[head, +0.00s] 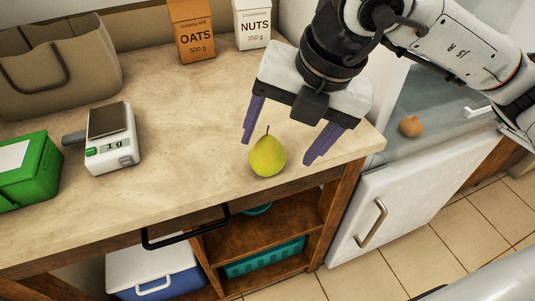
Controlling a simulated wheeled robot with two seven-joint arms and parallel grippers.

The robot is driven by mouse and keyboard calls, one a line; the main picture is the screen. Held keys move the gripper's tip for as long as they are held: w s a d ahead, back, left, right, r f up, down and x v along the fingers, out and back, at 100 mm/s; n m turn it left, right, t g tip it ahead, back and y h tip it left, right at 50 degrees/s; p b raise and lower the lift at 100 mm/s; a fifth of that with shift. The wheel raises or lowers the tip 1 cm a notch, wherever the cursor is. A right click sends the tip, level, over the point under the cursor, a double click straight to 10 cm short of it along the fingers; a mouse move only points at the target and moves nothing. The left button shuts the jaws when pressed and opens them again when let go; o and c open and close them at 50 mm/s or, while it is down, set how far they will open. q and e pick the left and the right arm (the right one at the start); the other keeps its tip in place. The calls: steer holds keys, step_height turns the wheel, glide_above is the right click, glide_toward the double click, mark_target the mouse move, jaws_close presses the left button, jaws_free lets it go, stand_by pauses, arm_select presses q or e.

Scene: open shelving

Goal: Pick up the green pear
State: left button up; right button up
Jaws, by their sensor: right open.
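The green pear (267,158), yellow-green with a short dark stem, stands upright on the beige countertop (190,140) near its front edge. My right gripper (281,151) comes in from the upper right, with its purple fingers pointing down. The fingers are wide apart, and the gripper is open and empty. In the picture the pear lies between the two fingertips, with no clear contact. How far the fingertips are above the counter is hard to tell. My left gripper is not in view.
A kitchen scale (113,155), a green box (28,170) and a tan bag (60,60) stand at left. The oats box (191,32) and nuts box (252,24) stand at the back. A round brown item (411,126) lies right. Shelves below hold a teal basket (265,258) and a cooler (155,275).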

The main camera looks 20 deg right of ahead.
mark_target(274, 144)
steer(key=x, duration=0.2)
steer(key=w+x, duration=0.1)
steer(key=x, duration=0.1)
steer(key=shift+a+f, duration=0.15)
steer(key=shift+f, duration=0.05)
steer(key=shift+w, duration=0.1)
steer(key=c, duration=1.2)
